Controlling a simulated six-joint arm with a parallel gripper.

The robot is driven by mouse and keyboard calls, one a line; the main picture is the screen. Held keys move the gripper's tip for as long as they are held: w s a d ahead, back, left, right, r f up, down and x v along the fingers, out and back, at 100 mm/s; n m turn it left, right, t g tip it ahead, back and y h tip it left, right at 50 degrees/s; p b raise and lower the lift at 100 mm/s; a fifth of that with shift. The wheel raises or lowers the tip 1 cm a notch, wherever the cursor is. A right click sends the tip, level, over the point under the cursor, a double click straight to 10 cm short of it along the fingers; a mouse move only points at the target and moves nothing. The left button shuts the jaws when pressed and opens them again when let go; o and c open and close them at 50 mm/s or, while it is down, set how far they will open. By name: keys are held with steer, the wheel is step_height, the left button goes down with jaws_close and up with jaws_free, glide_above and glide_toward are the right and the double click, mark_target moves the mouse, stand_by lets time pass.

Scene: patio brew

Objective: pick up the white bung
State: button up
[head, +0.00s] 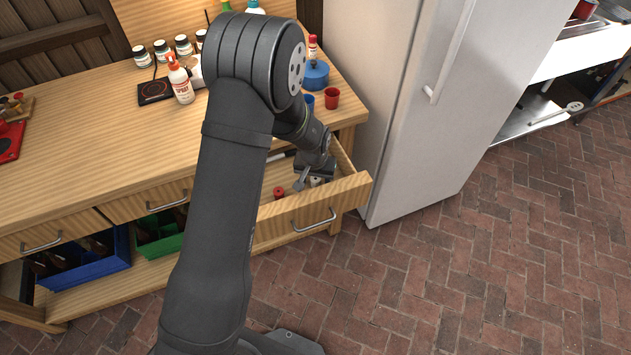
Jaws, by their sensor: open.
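The white bung (316,181) shows as a small pale shape in the open drawer (312,213) on the right of the workbench. My gripper (314,182) points down into this drawer, with its fingers at the bung or just above it. The jaws are open. My wrist and fingers hide part of the bung, and I cannot tell whether the fingers touch it. A red bung (279,192) lies in the drawer to the left of my gripper.
The drawer's front panel and side walls stand close around my gripper. A red cup (331,98) and a blue cup (309,102) stand on the workbench (90,150) above. A white fridge (430,110) stands close on the right. My arm hides part of the bench.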

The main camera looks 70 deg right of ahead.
steer(key=shift+c, duration=0.4)
steer(key=c, duration=1)
steer(key=shift+o, duration=0.2)
steer(key=shift+r, duration=0.1)
